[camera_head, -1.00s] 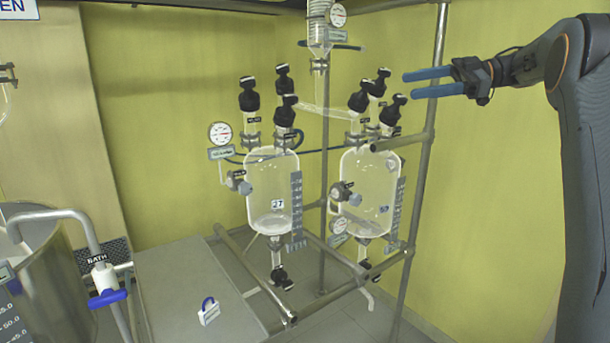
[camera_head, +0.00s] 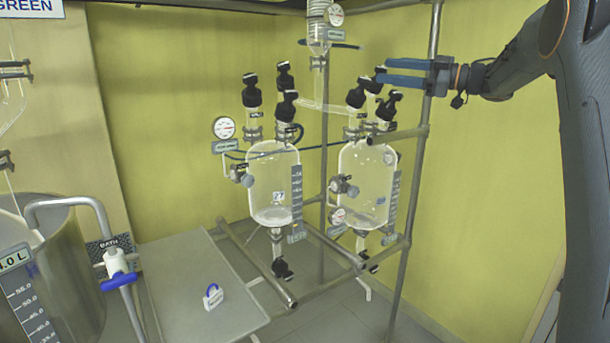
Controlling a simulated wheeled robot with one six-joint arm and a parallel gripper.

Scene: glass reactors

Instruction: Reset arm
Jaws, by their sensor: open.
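My gripper (camera_head: 405,72) is at the upper right of the view, with its two blue fingers pointing left. The fingers are apart and hold nothing. They appear in front of the upper end of the right glass reactor (camera_head: 366,185), beside its black valve caps (camera_head: 385,104). I cannot tell how far the fingers are from the caps in depth. The arm reaches in from the right edge, bent at the elbow.
A left glass reactor (camera_head: 273,182) hangs in the metal pipe frame (camera_head: 428,115). A steel bath (camera_head: 75,265) with a blue-handled tap (camera_head: 118,280) stands at left. The yellow wall at right is clear.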

